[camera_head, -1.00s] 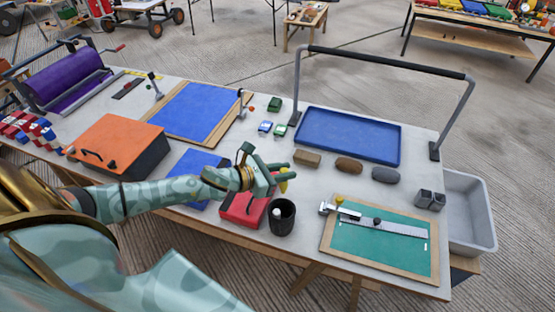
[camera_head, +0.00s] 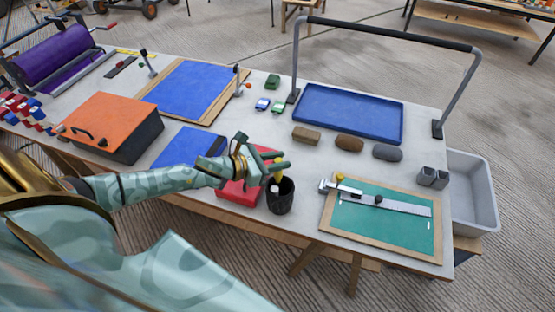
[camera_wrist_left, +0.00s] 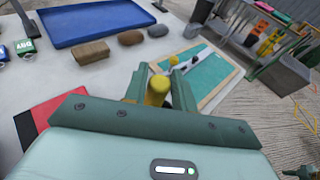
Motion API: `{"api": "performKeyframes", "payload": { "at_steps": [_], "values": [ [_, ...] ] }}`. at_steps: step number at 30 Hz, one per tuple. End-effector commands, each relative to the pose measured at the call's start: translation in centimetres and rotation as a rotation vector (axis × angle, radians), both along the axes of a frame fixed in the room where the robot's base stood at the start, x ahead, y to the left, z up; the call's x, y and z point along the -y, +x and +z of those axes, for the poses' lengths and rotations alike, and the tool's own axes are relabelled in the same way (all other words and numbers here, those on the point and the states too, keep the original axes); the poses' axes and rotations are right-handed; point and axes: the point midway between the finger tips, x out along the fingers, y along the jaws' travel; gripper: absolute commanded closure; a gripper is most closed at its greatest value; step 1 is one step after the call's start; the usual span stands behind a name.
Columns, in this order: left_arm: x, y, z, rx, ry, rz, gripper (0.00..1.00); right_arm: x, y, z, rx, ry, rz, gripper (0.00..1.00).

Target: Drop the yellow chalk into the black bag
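The yellow chalk (camera_head: 278,174) is held upright between the fingers of my left gripper (camera_head: 277,166), just above the mouth of the black bag (camera_head: 281,201). In the left wrist view the chalk (camera_wrist_left: 157,90) stands between the two fingers (camera_wrist_left: 158,88), which close on it from both sides. The black bag is a small, dark, open-topped container standing on the table. A white piece (camera_head: 274,188) shows at its mouth. The bag is hidden in the left wrist view.
A red box (camera_head: 238,190) stands left of the bag. A green cutting board (camera_head: 385,232) with a ruler lies to the right. A blue tray (camera_head: 350,112), a brown block (camera_head: 306,136) and two stones sit behind. A grey bin (camera_head: 472,190) is beside the table.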

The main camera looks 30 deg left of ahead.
Motion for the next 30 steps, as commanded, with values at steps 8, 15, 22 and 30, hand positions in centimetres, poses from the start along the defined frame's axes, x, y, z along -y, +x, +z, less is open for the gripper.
{"api": "performKeyframes", "payload": {
  "at_steps": [8,15,22,30],
  "values": [
    [0.0,0.0,0.0,0.000,0.000,0.000,0.52,0.4,0.1,0.0,0.002,-0.005,0.001,0.64],
    [-0.1,-0.2,0.0,-0.001,0.000,0.000,0.52,0.6,0.1,0.0,0.003,-0.008,0.000,0.64],
    [-1.7,-2.9,0.8,-0.005,0.002,0.000,0.52,0.6,0.2,0.1,0.003,-0.008,-0.001,0.64],
    [-4.9,-8.2,2.8,-0.006,-0.001,0.001,0.52,0.6,0.2,0.6,0.004,-0.008,-0.001,0.64]
  ]
}}
